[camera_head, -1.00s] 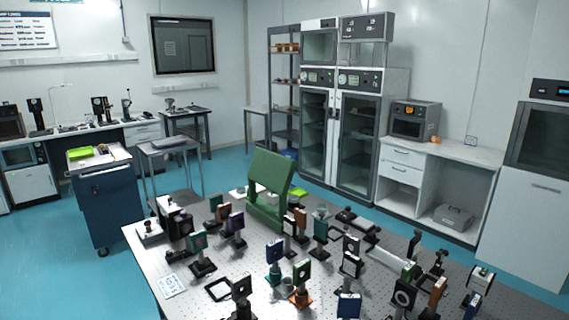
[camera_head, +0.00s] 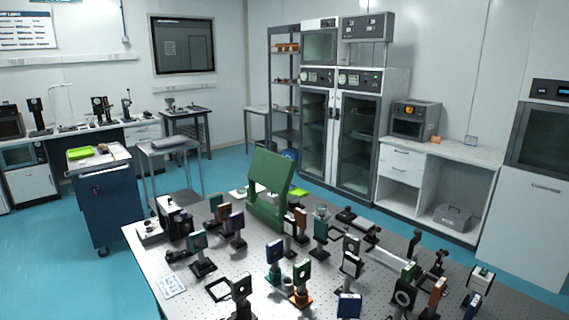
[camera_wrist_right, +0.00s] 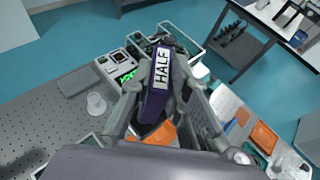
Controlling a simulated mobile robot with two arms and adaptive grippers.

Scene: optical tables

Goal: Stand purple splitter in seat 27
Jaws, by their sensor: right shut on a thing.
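A purple block with a white label reading HALF (camera_wrist_right: 158,98), which looks like the purple splitter, is between the fingers of my right gripper (camera_wrist_right: 163,92) in the right wrist view. The fingers are shut on its two sides, and it is held above a cluttered surface. In the head view, neither gripper shows. I cannot make out seat 27 in either view.
In the head view, several posts and mounts crowd the table around a green angled panel (camera_head: 269,183). In the wrist view, a device with a green display (camera_wrist_right: 126,78), a clear cup (camera_wrist_right: 96,103) and orange pieces (camera_wrist_right: 264,137) lie below. The perforated surface at left is mostly clear.

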